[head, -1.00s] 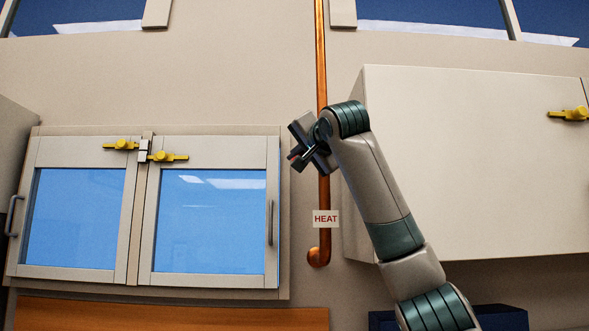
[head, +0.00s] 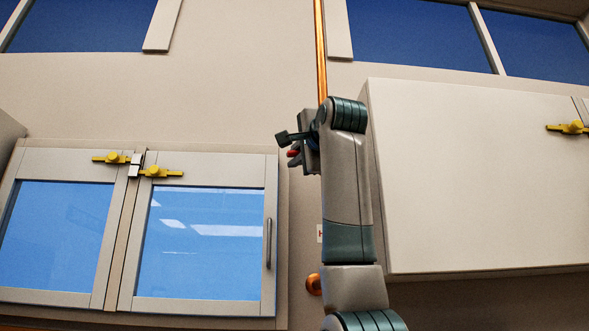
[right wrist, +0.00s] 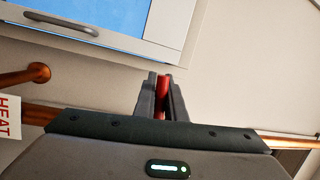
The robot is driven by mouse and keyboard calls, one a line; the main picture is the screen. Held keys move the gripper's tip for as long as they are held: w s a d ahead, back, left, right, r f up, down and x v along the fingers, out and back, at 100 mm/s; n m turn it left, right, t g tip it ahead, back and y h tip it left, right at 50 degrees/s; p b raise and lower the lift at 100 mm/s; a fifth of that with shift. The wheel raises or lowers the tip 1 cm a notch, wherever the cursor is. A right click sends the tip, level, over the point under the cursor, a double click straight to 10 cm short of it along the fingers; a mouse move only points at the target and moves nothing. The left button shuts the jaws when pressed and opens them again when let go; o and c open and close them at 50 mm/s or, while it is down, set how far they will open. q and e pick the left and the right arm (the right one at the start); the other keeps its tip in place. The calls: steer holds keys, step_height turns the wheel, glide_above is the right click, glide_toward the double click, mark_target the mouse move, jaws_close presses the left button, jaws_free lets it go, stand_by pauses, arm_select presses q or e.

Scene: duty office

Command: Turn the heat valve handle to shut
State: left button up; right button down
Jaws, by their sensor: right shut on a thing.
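The red valve handle (head: 293,153) shows as a small red piece at my right gripper (head: 288,148) in the head view. In the right wrist view the red handle (right wrist: 163,86) sits between the two dark fingers of the right gripper (right wrist: 162,80), which is shut on it. The gripper is in front of the copper pipe (head: 321,60), and my forearm hides much of the pipe and the valve body. The HEAT label (right wrist: 9,117) is at the left edge of the right wrist view; in the head view my arm mostly covers it. My left gripper is not in view.
A glass-doored cabinet (head: 270,160) with yellow latches is left of the pipe. A large pale cabinet (head: 470,180) stands close to the right of my arm. The pipe's lower bend (head: 313,284) meets the wall. Bare wall (head: 230,95) lies above the glass-doored cabinet.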

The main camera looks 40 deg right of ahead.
steer(key=shift+r+m, duration=0.3)
steer(key=shift+m, duration=0.3)
steer(key=shift+r+m, duration=0.2)
steer(key=shift+m, duration=0.1)
steer(key=c, duration=1.8)
jaws_free()
steer(key=shift+s, duration=0.15)
